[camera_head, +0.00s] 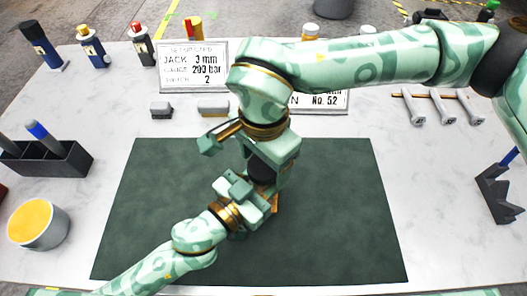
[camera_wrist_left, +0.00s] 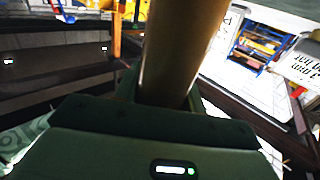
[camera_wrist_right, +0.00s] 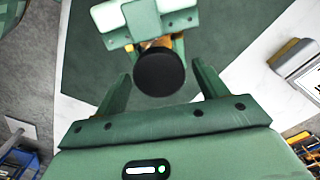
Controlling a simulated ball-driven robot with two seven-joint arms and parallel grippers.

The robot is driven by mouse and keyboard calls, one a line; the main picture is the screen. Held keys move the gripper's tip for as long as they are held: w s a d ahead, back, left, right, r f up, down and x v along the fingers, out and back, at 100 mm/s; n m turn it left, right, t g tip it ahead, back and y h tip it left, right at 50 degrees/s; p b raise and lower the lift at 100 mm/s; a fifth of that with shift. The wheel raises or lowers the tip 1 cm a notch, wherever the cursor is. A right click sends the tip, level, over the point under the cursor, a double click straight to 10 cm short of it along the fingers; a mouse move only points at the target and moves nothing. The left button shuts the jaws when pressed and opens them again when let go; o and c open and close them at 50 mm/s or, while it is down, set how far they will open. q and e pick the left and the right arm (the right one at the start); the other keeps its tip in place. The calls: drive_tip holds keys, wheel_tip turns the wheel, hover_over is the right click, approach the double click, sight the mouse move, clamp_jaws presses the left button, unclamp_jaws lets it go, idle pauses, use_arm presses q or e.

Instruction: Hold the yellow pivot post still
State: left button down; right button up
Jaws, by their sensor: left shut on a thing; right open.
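The yellow pivot post (camera_wrist_left: 182,50) rises large and gold-brown between my left fingers in the left wrist view. My left gripper (camera_head: 258,196) is shut on it above the dark green mat (camera_head: 330,235). In the head view only a little yellow shows beside the grippers; the post's foot is hidden. A round black top (camera_wrist_right: 159,72) shows in the right wrist view, between the fingers of my open right gripper (camera_wrist_right: 162,68). The left gripper's pale green body (camera_wrist_right: 140,20) lies just beyond.
A setup card (camera_head: 193,65) and a partly hidden second card (camera_head: 325,100) stand behind the mat. Two grey blocks (camera_head: 213,107) lie near them. A dark marker holder (camera_head: 50,160) and yellow-topped tub (camera_head: 38,222) are left; a black notched stand (camera_head: 497,195) is right. The mat's right side is clear.

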drive_tip(key=c, duration=1)
drive_tip(key=m, duration=0.3)
drive_tip(key=shift+m, duration=0.3)
drive_tip(key=m, duration=0.5)
drive_tip(key=shift+m, duration=0.4)
drive_tip(key=m, duration=0.7)
drive_tip(key=shift+m, duration=0.3)
